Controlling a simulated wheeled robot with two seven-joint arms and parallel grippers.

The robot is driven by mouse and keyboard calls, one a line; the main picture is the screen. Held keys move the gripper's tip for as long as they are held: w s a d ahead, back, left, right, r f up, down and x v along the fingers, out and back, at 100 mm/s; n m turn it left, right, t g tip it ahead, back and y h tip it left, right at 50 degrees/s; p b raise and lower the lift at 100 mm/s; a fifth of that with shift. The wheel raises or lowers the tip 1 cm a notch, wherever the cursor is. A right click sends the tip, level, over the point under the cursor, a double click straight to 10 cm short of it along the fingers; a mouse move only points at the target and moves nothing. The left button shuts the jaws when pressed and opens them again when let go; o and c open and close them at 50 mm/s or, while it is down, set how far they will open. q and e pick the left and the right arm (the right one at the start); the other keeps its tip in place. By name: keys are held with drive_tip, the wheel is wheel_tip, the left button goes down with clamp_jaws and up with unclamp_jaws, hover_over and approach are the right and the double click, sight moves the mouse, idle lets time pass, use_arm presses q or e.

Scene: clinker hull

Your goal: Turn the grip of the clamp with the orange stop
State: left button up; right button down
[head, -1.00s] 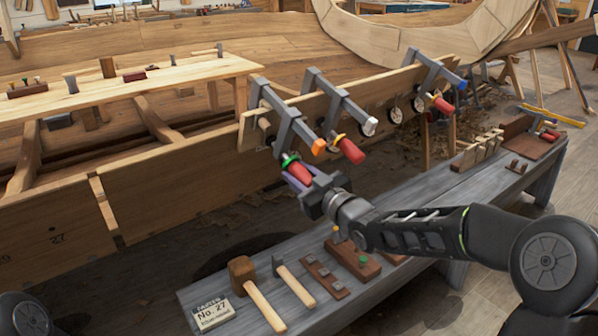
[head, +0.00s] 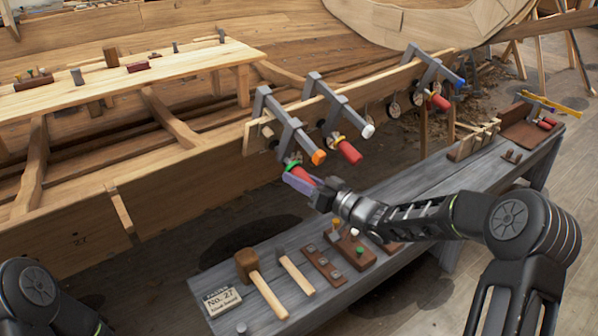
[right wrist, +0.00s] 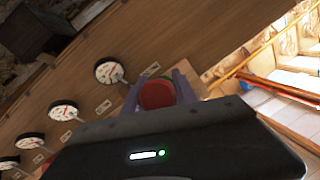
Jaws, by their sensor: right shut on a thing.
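The clamp with the orange stop (head: 318,157) is the nearest of three grey clamps on the plank's upper edge. Its red grip (head: 302,172) with a green collar (head: 292,164) points down toward me. My right gripper (head: 300,181) is shut on this grip, with its purple-grey fingers on either side. In the right wrist view the round red end of the grip (right wrist: 157,95) shows between the fingers. My left gripper is out of view; only part of my left arm shows at the lower left.
Close by are the white-stop clamp (head: 368,131) with its red grip (head: 350,152) and the blue-stop clamp (head: 460,84). Round dials (right wrist: 109,70) line the plank. Below, a grey bench (head: 355,285) holds a mallet (head: 262,281), a hammer (head: 296,273) and wooden blocks.

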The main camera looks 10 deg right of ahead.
idle(0.4)
drive_tip(key=c, duration=1)
unclamp_jaws()
drive_tip(key=shift+o, duration=0.2)
drive_tip(key=v, duration=0.8)
